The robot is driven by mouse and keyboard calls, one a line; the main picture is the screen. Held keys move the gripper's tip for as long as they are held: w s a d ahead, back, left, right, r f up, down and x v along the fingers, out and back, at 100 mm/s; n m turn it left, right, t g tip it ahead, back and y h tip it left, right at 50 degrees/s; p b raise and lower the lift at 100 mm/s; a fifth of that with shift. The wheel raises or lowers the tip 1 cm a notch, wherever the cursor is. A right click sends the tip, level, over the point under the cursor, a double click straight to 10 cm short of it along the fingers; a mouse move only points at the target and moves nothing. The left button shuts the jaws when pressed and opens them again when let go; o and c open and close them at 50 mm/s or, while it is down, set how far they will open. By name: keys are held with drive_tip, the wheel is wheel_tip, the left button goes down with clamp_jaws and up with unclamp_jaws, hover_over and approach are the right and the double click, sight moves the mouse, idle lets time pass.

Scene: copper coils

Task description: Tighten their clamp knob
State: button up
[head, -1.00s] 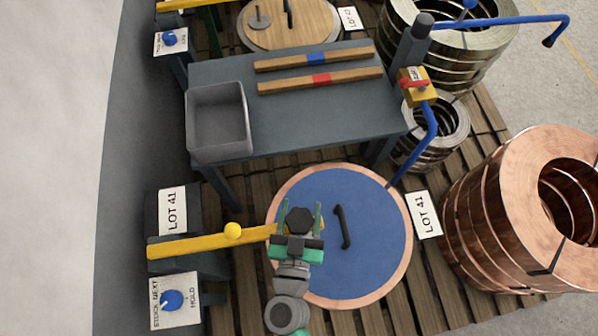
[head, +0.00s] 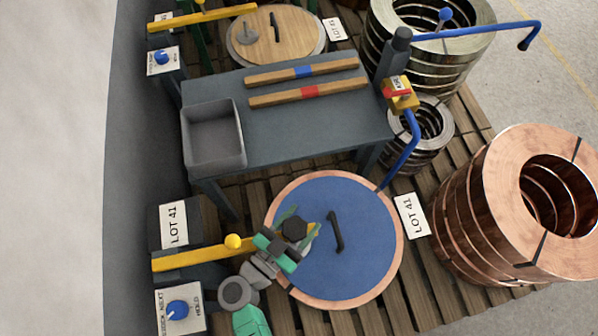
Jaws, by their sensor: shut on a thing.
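The dark clamp knob (head: 294,229) sits at the right end of the yellow clamp bar (head: 200,257), above the left part of the blue round cover (head: 345,270) with a copper rim. My gripper (head: 296,229) reaches in from the lower left. Its green fingers are on both sides of the knob and shut on it. The fingers and wrist hide part of the knob and the bar's end. A yellow ball (head: 234,241) sits on the bar.
A black handle (head: 336,232) stands on the cover, right of my gripper. A grey table (head: 300,125) with a bin (head: 212,135) and two wooden bars is behind. Copper coils (head: 520,200) stand at the right. A dial box (head: 178,309) is at lower left.

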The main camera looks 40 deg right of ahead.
idle(0.4)
drive_tip(key=o, duration=1)
drive_tip(key=v, duration=0.8)
drive_tip(key=shift+p, duration=0.3)
drive_tip(key=shift+d+r, duration=0.1)
drive_tip(key=shift+d, duration=0.05)
